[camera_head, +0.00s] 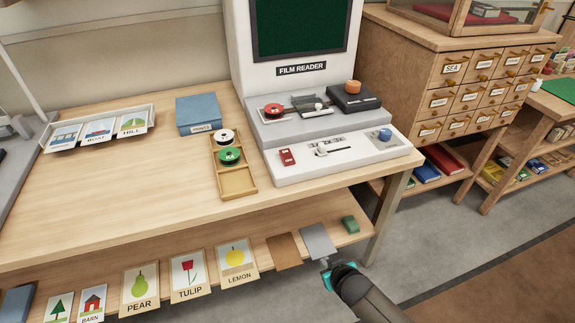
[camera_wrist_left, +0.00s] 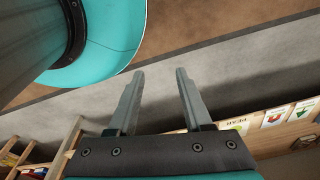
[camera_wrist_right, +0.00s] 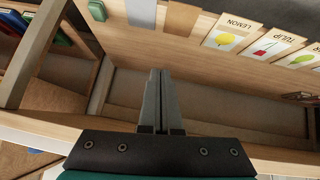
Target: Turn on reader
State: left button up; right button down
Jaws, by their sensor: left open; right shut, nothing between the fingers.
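The film reader (camera_head: 262,100) stands at the right end of the wooden table, with a dark green screen (camera_head: 300,25). On its sloped white front panel are a red rocker switch (camera_head: 287,157), a slider lever (camera_head: 335,151) and a blue-grey knob (camera_head: 385,135). My right gripper (camera_head: 325,264) is below the table's front edge, by the lower shelf and apart from the reader. In the right wrist view its fingers (camera_wrist_right: 160,74) are shut and empty. My left gripper (camera_wrist_left: 160,74) shows only in the left wrist view, open and empty over the floor.
A wooden tray (camera_head: 236,182) with green and white reels lies left of the reader, near a blue box (camera_head: 198,113). A card rack (camera_head: 98,130) is at the back left. Picture cards line the lower shelf (camera_head: 100,272). A drawer cabinet (camera_head: 415,70) stands at right.

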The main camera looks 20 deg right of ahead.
aim_at(287, 158)
jog(key=w+r+t+b, duration=0.4)
jog(key=w+r+b, duration=0.2)
jog(key=w+r, duration=0.5)
pick_arm(q)
jog(key=w+f+b, duration=0.3)
jog(key=w+b, duration=0.2)
jog(key=w, duration=0.2)
jog(key=shift+d+f+t, duration=0.3)
jog(key=shift+d, duration=0.1)
pick_arm(e)
jog(key=w+a+r+t, duration=0.1)
jog(key=r+t, duration=0.1)
jog(key=r, duration=0.5)
jog(key=w+a+r+t+y, duration=0.1)
jog(key=w+a+r+t, duration=0.1)
jog(key=r, duration=0.4)
jog(key=shift+w+r+m, duration=0.3)
jog(key=shift+r+m, duration=0.05)
jog(key=shift+m, duration=0.05)
pick_arm(q)
jog(key=shift+w, duration=0.1)
pick_arm(e)
jog(key=shift+w+a, duration=0.1)
